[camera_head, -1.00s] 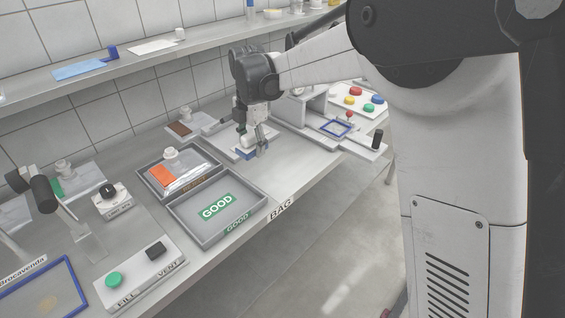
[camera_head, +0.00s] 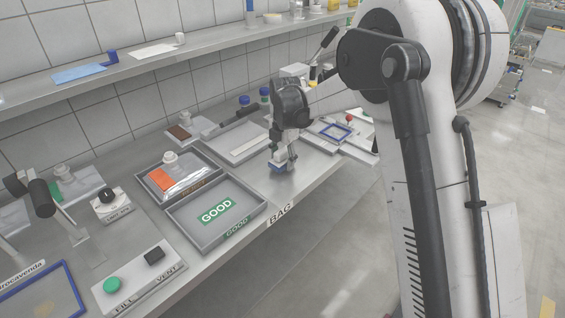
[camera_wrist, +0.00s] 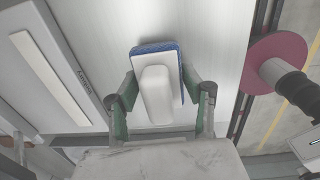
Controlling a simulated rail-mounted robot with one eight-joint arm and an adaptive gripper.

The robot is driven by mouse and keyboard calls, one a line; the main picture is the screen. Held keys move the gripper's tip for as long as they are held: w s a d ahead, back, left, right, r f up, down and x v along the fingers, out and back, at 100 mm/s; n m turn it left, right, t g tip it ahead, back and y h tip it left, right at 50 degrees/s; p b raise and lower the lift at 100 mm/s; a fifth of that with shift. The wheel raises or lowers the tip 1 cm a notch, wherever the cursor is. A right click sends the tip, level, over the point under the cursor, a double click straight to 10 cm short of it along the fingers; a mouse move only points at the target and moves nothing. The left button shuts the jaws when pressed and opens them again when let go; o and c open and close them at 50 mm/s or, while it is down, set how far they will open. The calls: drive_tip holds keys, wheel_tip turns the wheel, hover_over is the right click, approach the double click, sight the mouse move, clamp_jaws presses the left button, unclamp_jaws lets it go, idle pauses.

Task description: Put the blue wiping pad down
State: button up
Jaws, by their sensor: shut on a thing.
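The blue wiping pad (camera_wrist: 155,47) has a white backing and a white grip block. In the wrist view my gripper (camera_wrist: 160,95) is shut on the grip block, one green-and-grey finger on each side. In the head view the pad (camera_head: 278,167) shows as a small blue edge under my gripper (camera_head: 281,157). It is at or just above the bare steel bench, to the right of the GOOD tray. I cannot tell whether it touches the bench.
A grey GOOD tray (camera_head: 180,217) and a tray with an orange-labelled bag (camera_head: 160,176) are to the left. The bench's front edge is close.

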drive_tip(key=shift+f, duration=0.65)
drive_tip(key=shift+f, duration=0.1)
drive_tip(key=o, duration=1.2)
